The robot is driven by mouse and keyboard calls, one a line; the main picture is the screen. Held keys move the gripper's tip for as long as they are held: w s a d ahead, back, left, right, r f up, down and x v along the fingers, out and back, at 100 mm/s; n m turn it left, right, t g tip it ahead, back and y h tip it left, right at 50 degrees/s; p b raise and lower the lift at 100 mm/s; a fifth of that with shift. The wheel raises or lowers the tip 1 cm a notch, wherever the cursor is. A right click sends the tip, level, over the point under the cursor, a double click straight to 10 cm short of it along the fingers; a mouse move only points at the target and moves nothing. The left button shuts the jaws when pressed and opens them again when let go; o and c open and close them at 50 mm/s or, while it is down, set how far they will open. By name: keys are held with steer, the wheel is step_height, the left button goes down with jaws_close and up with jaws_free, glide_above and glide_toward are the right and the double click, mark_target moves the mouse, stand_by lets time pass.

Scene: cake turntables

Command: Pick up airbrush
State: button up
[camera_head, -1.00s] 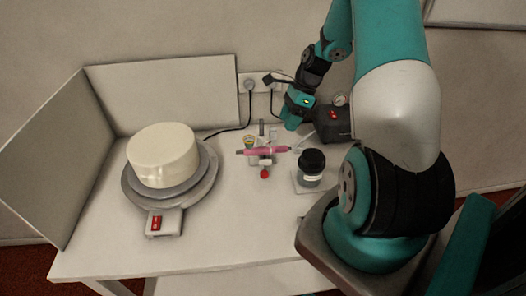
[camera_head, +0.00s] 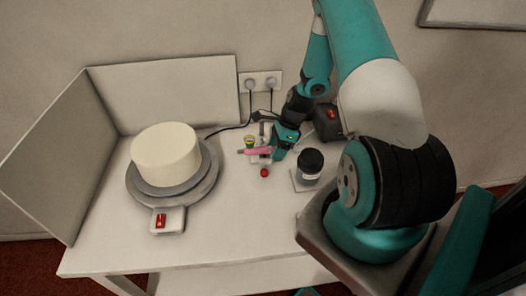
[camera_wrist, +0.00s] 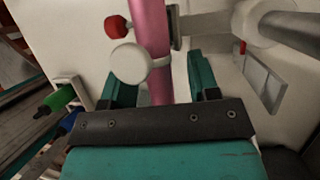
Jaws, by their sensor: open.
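The pink airbrush (camera_head: 258,150) rests in its small stand on the table, right of the turntable. In the wrist view its pink body (camera_wrist: 151,40) runs down between my two fingers, with a pale round part and a red knob at its side. My gripper (camera_wrist: 160,85) is open, with one finger on each side of the airbrush. In the head view my gripper (camera_head: 280,150) is over the airbrush's right end and hides it. Whether a finger touches the airbrush cannot be told.
A white cake (camera_head: 166,153) sits on a grey turntable (camera_head: 207,178) with a red-switched box (camera_head: 168,221) in front. A dark-lidded jar (camera_head: 311,162) stands just right of my gripper. A black compressor (camera_head: 327,121) is behind. The table's front middle (camera_head: 235,225) is clear.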

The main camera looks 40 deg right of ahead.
jaws_close()
